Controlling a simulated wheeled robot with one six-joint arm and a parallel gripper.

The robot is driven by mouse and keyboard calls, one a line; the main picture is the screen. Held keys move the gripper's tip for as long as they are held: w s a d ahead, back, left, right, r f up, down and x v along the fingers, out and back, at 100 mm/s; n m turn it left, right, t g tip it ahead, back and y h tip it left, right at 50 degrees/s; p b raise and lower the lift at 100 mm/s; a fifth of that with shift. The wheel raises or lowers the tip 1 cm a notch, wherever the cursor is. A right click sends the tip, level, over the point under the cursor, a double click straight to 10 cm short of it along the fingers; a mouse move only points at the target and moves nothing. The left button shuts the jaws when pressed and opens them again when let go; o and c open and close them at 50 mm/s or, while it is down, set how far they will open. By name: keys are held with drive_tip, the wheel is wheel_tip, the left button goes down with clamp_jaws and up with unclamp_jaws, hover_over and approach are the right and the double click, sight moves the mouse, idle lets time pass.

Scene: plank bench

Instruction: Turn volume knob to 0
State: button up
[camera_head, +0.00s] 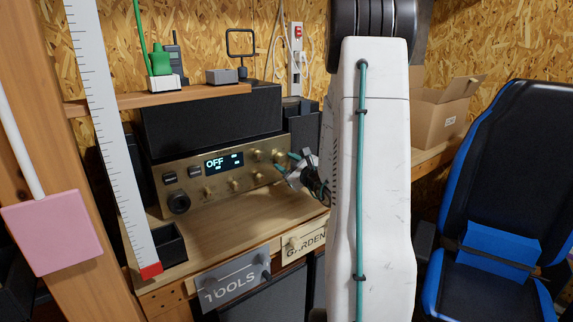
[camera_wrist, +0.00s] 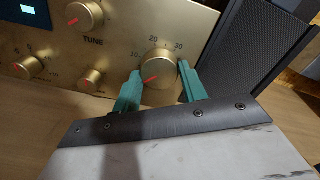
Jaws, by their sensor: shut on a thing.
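The radio (camera_head: 215,192) has a brass front panel, and its display (camera_head: 224,162) reads OFF. In the wrist view, the volume knob (camera_wrist: 158,68) is a round brass knob with 10, 20 and 30 printed around it. Its red pointer aims down and left, below the 10 mark. My gripper (camera_wrist: 160,74) has one green finger on each side of this knob and is shut on it. In the head view my gripper (camera_head: 287,162) is at the panel's right end and partly hides the knob. Any label under the knob is hidden.
The TUNE knob (camera_wrist: 85,15) and a smaller knob (camera_wrist: 92,82) sit left of my gripper. A dark speaker (camera_wrist: 252,50) stands close on the right. A blue-black chair (camera_head: 510,180) stands at the right.

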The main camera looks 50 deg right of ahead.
idle(0.3)
drive_tip(key=o, duration=1)
drive_tip(key=v, duration=0.7)
drive_tip(key=shift+s, duration=0.4)
